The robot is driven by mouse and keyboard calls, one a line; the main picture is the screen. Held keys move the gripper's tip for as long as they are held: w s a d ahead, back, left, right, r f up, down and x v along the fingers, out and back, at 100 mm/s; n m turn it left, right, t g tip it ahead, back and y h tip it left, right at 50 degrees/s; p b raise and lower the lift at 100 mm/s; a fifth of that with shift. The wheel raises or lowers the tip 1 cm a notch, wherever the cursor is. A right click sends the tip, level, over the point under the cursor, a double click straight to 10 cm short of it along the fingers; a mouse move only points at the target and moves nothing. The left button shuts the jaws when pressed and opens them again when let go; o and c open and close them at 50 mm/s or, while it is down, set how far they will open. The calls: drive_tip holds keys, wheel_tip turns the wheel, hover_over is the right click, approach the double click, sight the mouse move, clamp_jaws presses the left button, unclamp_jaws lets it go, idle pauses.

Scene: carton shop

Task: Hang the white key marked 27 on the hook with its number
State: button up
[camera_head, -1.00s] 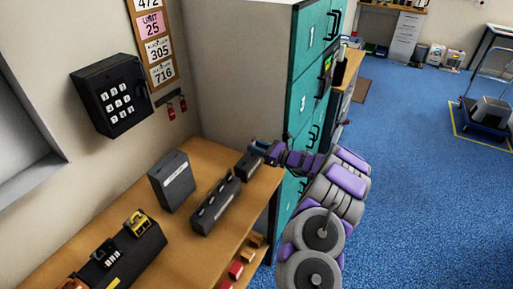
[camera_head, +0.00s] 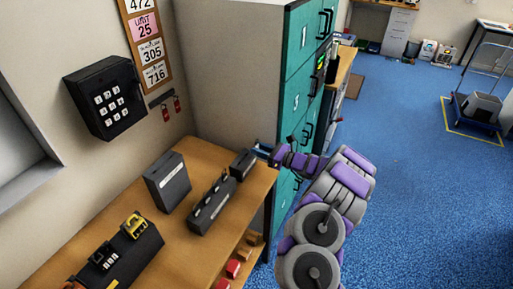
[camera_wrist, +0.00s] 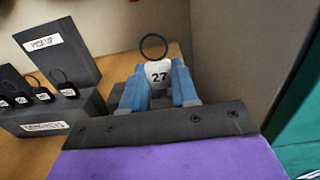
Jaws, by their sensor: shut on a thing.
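The white key tag marked 27 (camera_wrist: 159,73) is between the blue fingers of my gripper (camera_wrist: 160,90) in the wrist view. Its black ring (camera_wrist: 154,46) stands up above the fingers. In the head view my gripper (camera_head: 263,150) is at the far right end of the wooden bench, beside a small dark block (camera_head: 243,164). The key is too small to make out there. A dark strip (camera_head: 160,100) on the wall carries red tags (camera_head: 171,109). I cannot make out a hook numbered 27.
A long dark rack (camera_head: 212,205) and an upright dark box (camera_head: 167,182) stand on the bench (camera_head: 188,250). The wrist view shows several ringed tags on a dark rack (camera_wrist: 75,113). A black keypad box (camera_head: 105,97) is on the wall. Teal lockers (camera_head: 297,100) stand close by.

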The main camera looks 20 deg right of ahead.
drive_tip(key=shift+p+v, duration=0.75)
drive_tip(key=shift+v, duration=1.55)
